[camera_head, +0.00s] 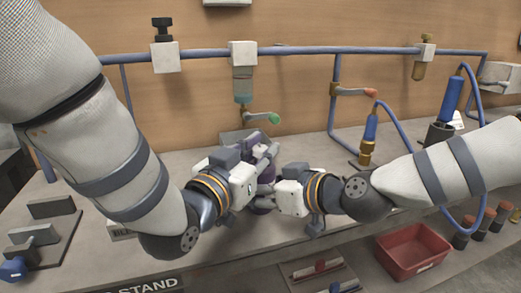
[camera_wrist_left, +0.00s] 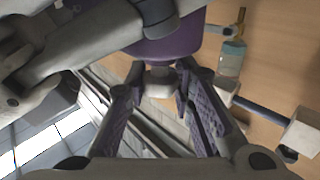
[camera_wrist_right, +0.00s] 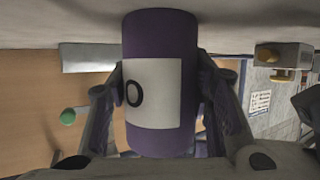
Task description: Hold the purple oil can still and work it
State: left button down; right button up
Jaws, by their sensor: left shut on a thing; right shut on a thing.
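The purple oil can (camera_head: 264,203) is at the middle of the bench, mostly hidden behind my two grippers in the head view. My right gripper (camera_head: 272,187) is shut around its body. In the right wrist view the can (camera_wrist_right: 160,45) is a purple cylinder with a white label bearing a dark round mark, with a finger on each side. My left gripper (camera_head: 264,158) is at the can's upper part. In the left wrist view its fingers close on a small pale part (camera_wrist_left: 160,82) beside the purple body (camera_wrist_left: 165,45). I cannot tell exactly what that part is.
A blue pipe (camera_head: 320,50) runs along the back wall, with a hanging clear bottle (camera_head: 243,88) and a green-knobbed valve (camera_head: 273,119) behind the can. A red tray (camera_head: 412,250) is at the front right. A plate with a blue-ended lever (camera_head: 42,240) is at the left.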

pick_arm(q)
jog(key=shift+r, duration=0.1)
dwell(0.3)
pick_arm(e)
jog(key=shift+f, duration=0.1)
pick_arm(q)
jog(key=c, duration=1.3)
grip_release()
jog(key=shift+c, duration=0.2)
jog(key=v, duration=0.7)
jog(key=shift+s, duration=0.3)
pick_arm(e)
jog(key=o, duration=1.4)
jog(key=shift+o, duration=0.2)
